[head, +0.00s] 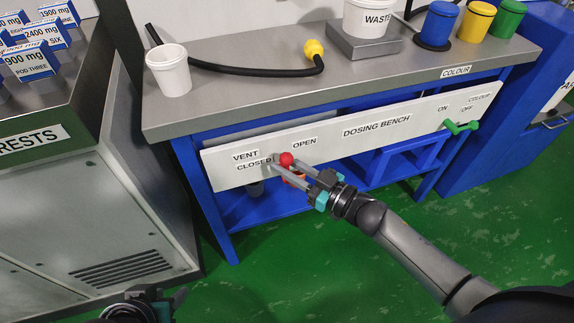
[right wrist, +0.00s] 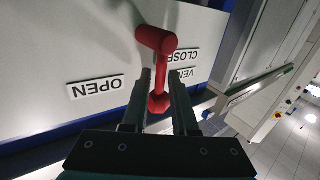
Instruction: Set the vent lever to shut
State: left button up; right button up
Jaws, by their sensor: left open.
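The red vent lever (head: 286,159) is on the white front panel of the dosing bench. It stands between the CLOSED label (head: 254,164) and the OPEN label (head: 304,142). In the right wrist view the lever (right wrist: 163,68) runs from its hub to a knob, and the knob lies between my right gripper's fingertips (right wrist: 159,92). My right gripper (head: 283,165) is at the lever in the head view. I cannot tell whether its fingers press on the knob. My left gripper (head: 170,301) is open at the bottom left, away from the bench.
A green lever (head: 461,127) is further right on the panel, by the ON and OFF labels. On the bench top are a white cup (head: 169,72), a black hose with a yellow end (head: 314,48) and several coloured pots. A steel cabinet (head: 80,220) stands at the left.

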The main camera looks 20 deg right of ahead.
jog(key=shift+c, duration=0.4)
grip_shut()
dwell(0.9)
